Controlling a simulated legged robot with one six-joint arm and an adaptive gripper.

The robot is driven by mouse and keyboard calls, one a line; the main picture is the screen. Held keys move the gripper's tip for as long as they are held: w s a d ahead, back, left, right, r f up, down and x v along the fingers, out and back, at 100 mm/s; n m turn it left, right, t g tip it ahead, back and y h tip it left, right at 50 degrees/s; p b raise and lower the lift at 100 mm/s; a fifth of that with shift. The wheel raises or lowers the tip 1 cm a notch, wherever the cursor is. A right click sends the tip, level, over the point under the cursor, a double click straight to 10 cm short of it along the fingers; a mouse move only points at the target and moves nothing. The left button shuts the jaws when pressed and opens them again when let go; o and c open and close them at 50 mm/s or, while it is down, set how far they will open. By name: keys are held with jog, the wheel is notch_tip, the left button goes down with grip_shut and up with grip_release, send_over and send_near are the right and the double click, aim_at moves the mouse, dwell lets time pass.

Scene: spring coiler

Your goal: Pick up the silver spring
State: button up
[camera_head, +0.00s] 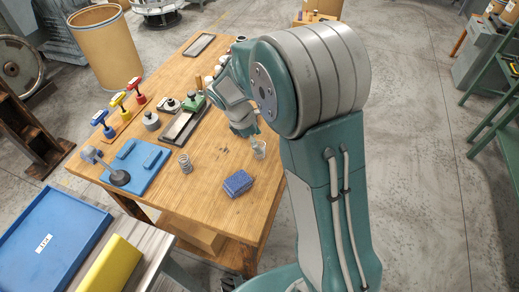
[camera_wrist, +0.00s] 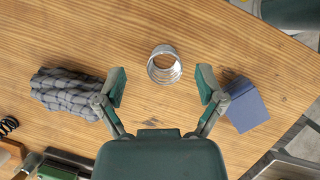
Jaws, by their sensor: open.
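The silver spring (camera_wrist: 164,66) shows in the wrist view as a shiny coil seen end-on, standing on the wooden table. My gripper (camera_wrist: 162,84) is open and empty, with its fingertips wide apart on either side. The spring lies just beyond the line between the fingertips, nearly centred, and neither finger appears to touch it. In the head view a small pale coil (camera_head: 259,150) stands on the table just below my gripper (camera_head: 247,132), partly next to my arm; finger detail there is too small to tell.
A dark spring (camera_head: 185,163) stands farther left, near a blue mat (camera_head: 148,178). Bare wood surrounds the silver spring.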

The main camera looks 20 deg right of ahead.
aim_at(260, 144)
jog(key=x, duration=0.3)
jog(key=shift+s+f, duration=0.15)
jog(key=shift+f, duration=0.25)
jog(key=c, duration=0.9)
jog(key=shift+c, duration=0.2)
jog(key=shift+r, duration=0.15)
